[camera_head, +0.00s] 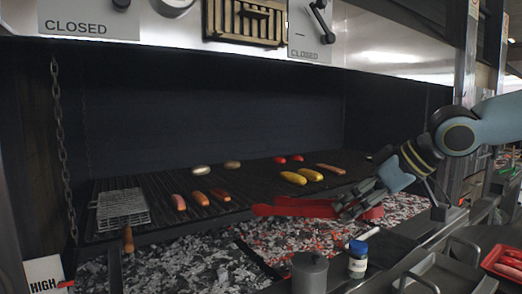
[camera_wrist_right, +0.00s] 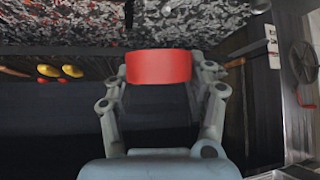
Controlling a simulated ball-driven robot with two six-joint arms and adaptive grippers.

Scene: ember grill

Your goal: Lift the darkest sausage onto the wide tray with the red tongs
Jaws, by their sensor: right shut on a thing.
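My right gripper (camera_head: 362,203) is shut on the red tongs (camera_head: 290,206), held over the front of the grill with their tips pointing left. In the right wrist view the red tongs (camera_wrist_right: 158,67) lie between my gripper's fingers (camera_wrist_right: 160,85). Three sausages lie left of the tongs: a light one (camera_head: 178,202), an orange-red one (camera_head: 200,198) and a browner one (camera_head: 219,194). Another sausage (camera_head: 330,168) lies behind the tongs. The browner one looks darkest, but the difference is small. A metal tray (camera_head: 455,276) with handles is at the lower right. My left gripper is out of view.
Yellow corn (camera_head: 293,178), red tomatoes (camera_head: 279,160) and pale round pieces (camera_head: 201,170) lie on the grate. A wire basket (camera_head: 122,205) is at left. A grey canister (camera_head: 309,272) and a jar (camera_head: 358,262) stand at the front edge.

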